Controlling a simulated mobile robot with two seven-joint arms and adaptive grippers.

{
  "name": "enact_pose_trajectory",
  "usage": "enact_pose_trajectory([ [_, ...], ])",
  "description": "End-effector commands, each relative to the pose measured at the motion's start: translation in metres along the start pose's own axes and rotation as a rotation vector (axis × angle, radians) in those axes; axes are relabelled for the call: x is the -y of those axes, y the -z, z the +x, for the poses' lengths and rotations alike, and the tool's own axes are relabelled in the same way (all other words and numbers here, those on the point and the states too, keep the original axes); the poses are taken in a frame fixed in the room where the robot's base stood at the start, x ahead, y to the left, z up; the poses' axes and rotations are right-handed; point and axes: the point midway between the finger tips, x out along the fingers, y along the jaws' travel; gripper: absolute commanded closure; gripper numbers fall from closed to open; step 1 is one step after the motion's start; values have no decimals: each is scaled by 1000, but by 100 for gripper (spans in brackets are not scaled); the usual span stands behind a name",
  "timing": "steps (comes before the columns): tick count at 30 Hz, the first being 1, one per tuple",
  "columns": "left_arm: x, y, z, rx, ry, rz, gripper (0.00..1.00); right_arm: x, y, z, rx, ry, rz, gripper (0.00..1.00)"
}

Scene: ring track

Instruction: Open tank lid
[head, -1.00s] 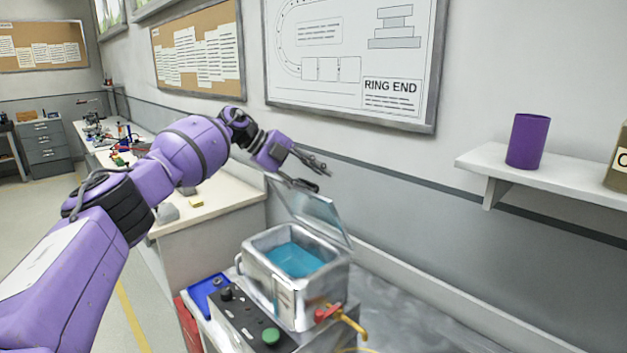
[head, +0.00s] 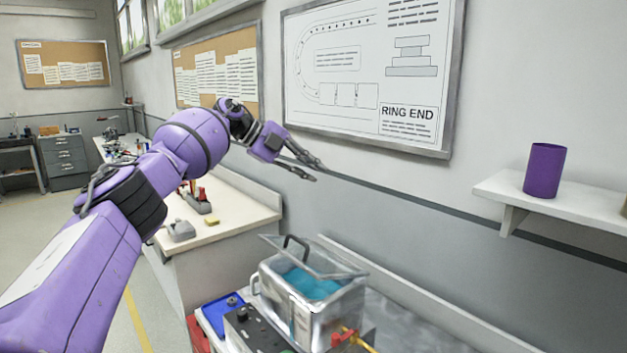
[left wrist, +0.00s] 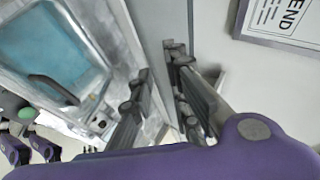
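The metal tank (head: 335,312) stands on the bench at lower centre with teal liquid (head: 312,284) inside. Its clear, framed lid (head: 330,262) with a dark handle (head: 294,246) is tilted low above the opening, and the liquid shows below and through it. My left gripper (head: 317,170) is above and behind the tank, apart from the lid, with its fingers spread and empty. In the left wrist view the gripper (left wrist: 163,105) is open, with the liquid (left wrist: 50,50) and the dark handle (left wrist: 55,88) to its left.
A control box (head: 250,332) and a blue tray (head: 222,312) sit at the tank's left. A red-and-yellow valve (head: 347,338) is at its front right. A wall shelf (head: 560,200) holds a purple cylinder (head: 545,170). The air above the tank is clear.

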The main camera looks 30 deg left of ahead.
Motion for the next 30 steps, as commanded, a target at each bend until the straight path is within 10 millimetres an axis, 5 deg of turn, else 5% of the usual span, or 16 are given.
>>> enact_pose_trajectory([
  [19,-7,-2,5,-4,-13,-5,84,1,4,0,-6,1,2,60],
  [30,-5,-2,-63,0,-8,-3,84,0,2,0,-4,0,2,60],
])
